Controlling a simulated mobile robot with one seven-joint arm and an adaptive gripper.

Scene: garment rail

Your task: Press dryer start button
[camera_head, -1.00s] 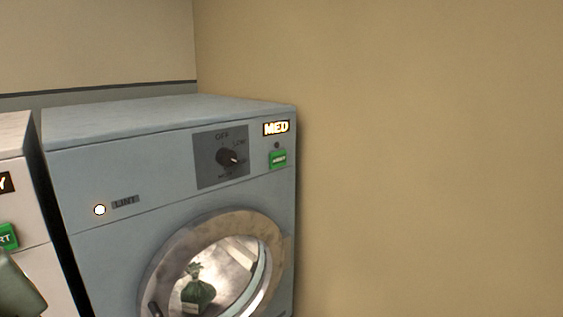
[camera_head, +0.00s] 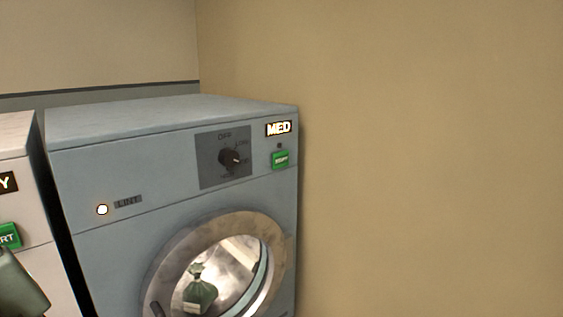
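The dryer (camera_head: 120,165) is a grey-blue machine in the left half of the view. Its green start button (camera_head: 280,160) is at the upper right of the front, below a lit sign reading MED (camera_head: 278,129). A dark dial (camera_head: 230,158) sits on a grey panel left of the button. A lit white lamp (camera_head: 102,210) is beside the LINT label. A grey-green rounded part at the lower left edge may be mine. My gripper's fingers are not visible.
A white machine (camera_head: 22,146) with its own green button (camera_head: 9,236) stands at the left edge, separated from the dryer by a narrow dark gap. A plain tan wall (camera_head: 430,160) fills the right side, close to the dryer's right edge.

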